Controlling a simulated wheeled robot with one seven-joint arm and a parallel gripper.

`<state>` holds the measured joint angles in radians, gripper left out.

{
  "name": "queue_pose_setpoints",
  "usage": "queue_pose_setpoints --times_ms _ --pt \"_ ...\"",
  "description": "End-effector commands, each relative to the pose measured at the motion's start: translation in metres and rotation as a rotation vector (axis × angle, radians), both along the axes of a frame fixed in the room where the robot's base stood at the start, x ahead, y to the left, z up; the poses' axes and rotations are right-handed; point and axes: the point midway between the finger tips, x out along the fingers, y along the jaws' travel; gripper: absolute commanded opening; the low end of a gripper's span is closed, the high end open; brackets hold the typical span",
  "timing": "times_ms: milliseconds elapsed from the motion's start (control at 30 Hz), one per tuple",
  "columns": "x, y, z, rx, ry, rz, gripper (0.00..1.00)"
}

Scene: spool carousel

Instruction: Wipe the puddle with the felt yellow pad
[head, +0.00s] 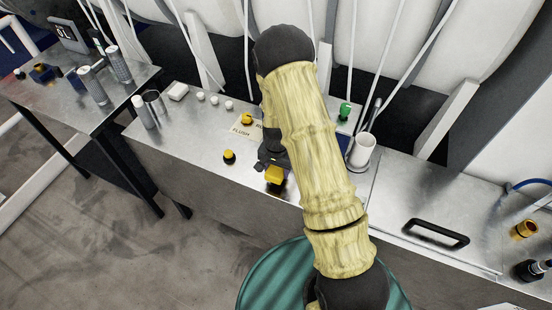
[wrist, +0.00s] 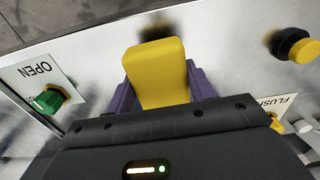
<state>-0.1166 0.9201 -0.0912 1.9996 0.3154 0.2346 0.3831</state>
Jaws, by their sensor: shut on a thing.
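The yellow pad (wrist: 158,75) is between the purple fingers of my gripper (wrist: 160,92) in the wrist view. My gripper is shut on it. In the head view the pad (head: 275,174) shows at the front edge of the steel counter (head: 195,135), just below my dark gripper (head: 272,162). I cannot tell whether the pad touches the counter. A dark blurred patch (wrist: 168,22) lies beyond the pad in the wrist view; I cannot tell what it is. I cannot make out a puddle in either view. My arm hides the middle of the counter.
A black-and-yellow knob (head: 229,156) stands left of the pad, with the FLUSH label (head: 241,131) and a yellow knob (head: 247,118) behind. A green knob (head: 345,110) and white cup (head: 362,151) stand right. A black handle (head: 437,233) lies further right.

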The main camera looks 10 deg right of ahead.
Motion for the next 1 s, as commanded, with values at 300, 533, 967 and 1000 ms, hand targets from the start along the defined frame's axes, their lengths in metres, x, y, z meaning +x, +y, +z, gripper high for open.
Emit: queue_pose_setpoints --times_ms 300,533,967,1000 --pt "0.000 -0.001 0.032 0.000 -0.001 -0.002 0.33" --pt "0.000 -0.001 0.041 0.000 0.000 -0.002 0.33" --pt "0.000 0.000 0.040 0.000 0.000 0.000 0.33" --pt "0.000 0.000 0.040 0.000 0.000 0.000 0.33"
